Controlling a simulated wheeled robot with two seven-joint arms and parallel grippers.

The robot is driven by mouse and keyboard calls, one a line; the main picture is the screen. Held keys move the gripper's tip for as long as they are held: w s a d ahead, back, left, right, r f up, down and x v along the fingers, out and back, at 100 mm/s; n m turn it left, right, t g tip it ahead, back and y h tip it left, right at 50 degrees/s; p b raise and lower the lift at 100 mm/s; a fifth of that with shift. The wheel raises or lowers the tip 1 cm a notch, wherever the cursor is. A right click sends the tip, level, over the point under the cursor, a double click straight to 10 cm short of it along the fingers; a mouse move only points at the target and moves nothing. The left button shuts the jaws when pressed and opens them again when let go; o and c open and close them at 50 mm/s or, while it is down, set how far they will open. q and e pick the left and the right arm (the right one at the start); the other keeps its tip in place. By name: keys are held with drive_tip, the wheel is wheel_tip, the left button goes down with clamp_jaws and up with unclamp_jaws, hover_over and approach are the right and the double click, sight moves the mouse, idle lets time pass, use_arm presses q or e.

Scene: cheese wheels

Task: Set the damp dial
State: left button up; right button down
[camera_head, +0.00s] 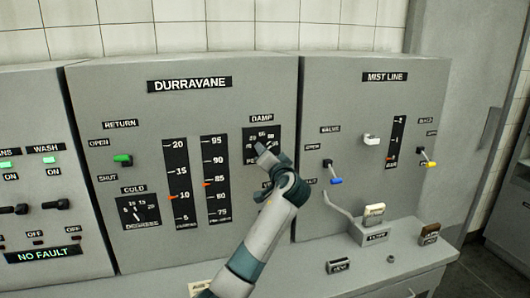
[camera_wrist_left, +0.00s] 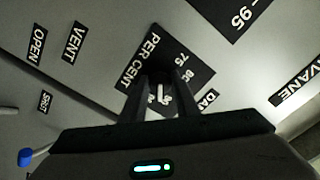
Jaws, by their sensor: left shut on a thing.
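The damp dial (camera_head: 273,134) is a black square plate under the DAMP label (camera_head: 261,118) on the grey DURRAVANE panel. My left gripper (camera_head: 262,152) is at the dial and covers its middle and lower part in the head view. In the left wrist view the dial plate (camera_wrist_left: 190,52) shows PER CENT and figures such as 75 and 80. My left gripper (camera_wrist_left: 160,88) has its two fingers over the dial's centre, shut on the knob. A pale pointer mark (camera_wrist_left: 161,95) shows between the fingers. The exact setting cannot be read. My right gripper is out of view.
Two gauges with orange markers, 20 to 5 (camera_head: 177,183) and 95 to 75 (camera_head: 215,180), stand left of the dial. A cold dial (camera_head: 139,211) and green lever (camera_head: 124,160) are further left. The MIST LINE panel (camera_head: 350,100) has blue (camera_head: 336,181) and yellow (camera_head: 429,164) levers.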

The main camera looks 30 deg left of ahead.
use_arm(q)
drive_tip(key=shift+m+p, duration=1.1)
drive_tip(key=shift+m, duration=1.4)
drive_tip(key=o, duration=1)
drive_tip(key=shift+o, duration=0.2)
drive_tip(key=shift+d, duration=0.1)
